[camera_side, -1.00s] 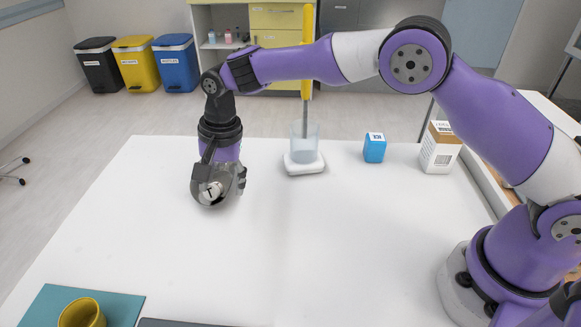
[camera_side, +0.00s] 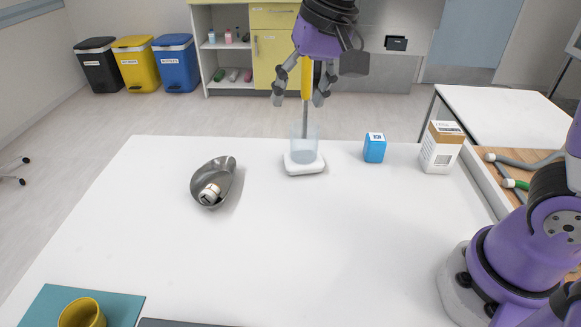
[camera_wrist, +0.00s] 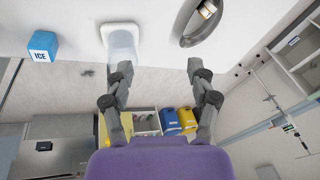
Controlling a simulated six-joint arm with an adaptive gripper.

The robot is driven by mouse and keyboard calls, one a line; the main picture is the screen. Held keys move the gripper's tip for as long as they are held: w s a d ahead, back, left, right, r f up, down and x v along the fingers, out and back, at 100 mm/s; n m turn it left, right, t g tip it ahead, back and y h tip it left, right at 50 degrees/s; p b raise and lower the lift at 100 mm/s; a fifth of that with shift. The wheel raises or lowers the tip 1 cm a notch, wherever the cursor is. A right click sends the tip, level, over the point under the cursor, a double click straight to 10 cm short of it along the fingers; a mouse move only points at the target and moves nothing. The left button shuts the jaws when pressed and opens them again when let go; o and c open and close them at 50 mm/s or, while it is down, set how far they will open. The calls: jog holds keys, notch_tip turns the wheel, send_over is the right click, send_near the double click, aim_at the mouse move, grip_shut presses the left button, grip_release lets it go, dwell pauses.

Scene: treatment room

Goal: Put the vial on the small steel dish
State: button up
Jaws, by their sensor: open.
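The small steel dish (camera_side: 226,181) lies on the left half of the white table, an elongated, shiny grey bowl. The vial (camera_side: 209,194), short with a pale cap end, lies inside it at the near end. In the wrist view the dish (camera_wrist: 188,38) is at the top, with the vial (camera_wrist: 207,9) in it, cut by the frame edge. My gripper (camera_side: 299,98) is open and empty, raised beyond and right of the dish, well apart from it. Its spread fingers (camera_wrist: 160,67) show in the wrist view with nothing between them.
A blue ICE box (camera_side: 374,148) and a white-brown carton (camera_side: 440,148) stand right. A yellow cup (camera_side: 82,313) is front left. The table's middle is clear.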

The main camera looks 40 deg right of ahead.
jog(key=s+d+f+n+t, duration=0.1)
jog(key=s+d+n, duration=0.1)
jog(key=s+d, duration=0.2)
jog(key=s+d+f+n+t+h, duration=0.1)
jog(key=s+d+f+n, duration=0.1)
jog(key=s, duration=0.7)
jog(key=shift+d+f+n, duration=0.25)
jog(key=shift+d+n, duration=0.05)
jog(key=shift+d, duration=0.6)
